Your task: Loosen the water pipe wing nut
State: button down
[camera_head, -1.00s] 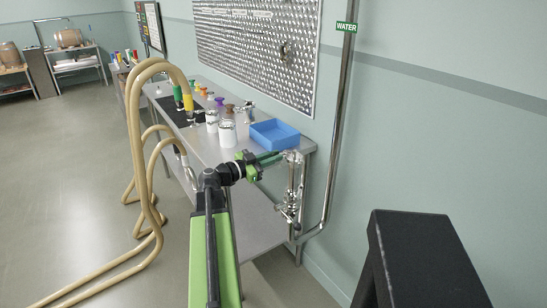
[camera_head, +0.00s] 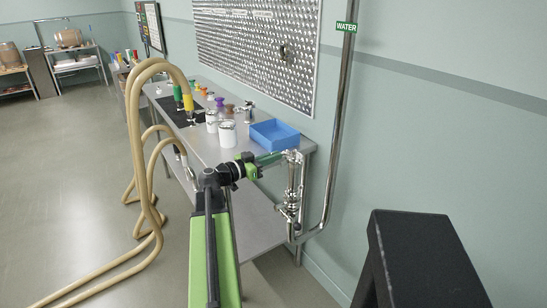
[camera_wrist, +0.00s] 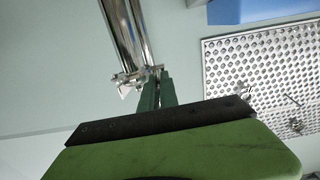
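The water pipe wing nut (camera_wrist: 130,80) is a shiny metal piece at the end of a steel pipe section (camera_wrist: 125,32) in the wrist view. In the head view it is small, at the top of the steel pipe fitting (camera_head: 292,156), partly hidden by my gripper. My gripper (camera_wrist: 157,75) has two green fingers close together, their tips at the nut's right side. They appear shut on a wing of it, though the contact is small. In the head view my gripper (camera_head: 281,156) reaches right to the fitting.
A blue tray (camera_head: 275,135) sits on the steel table (camera_head: 190,118), just behind my gripper. White cans (camera_head: 227,133) stand left of it. The vertical water pipe (camera_head: 337,130) runs up the wall. A black block (camera_head: 425,260) is at lower right. Tan hoses (camera_head: 135,130) loop at left.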

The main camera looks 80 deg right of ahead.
jog(key=n, duration=1.2)
jog(key=shift+w+d+f+n, duration=0.1)
jog(key=shift+w+n, duration=0.05)
jog(key=shift+n, duration=0.15)
dwell(0.4)
jog(key=c, duration=1.9)
grip_release()
jog(key=v, duration=1.7)
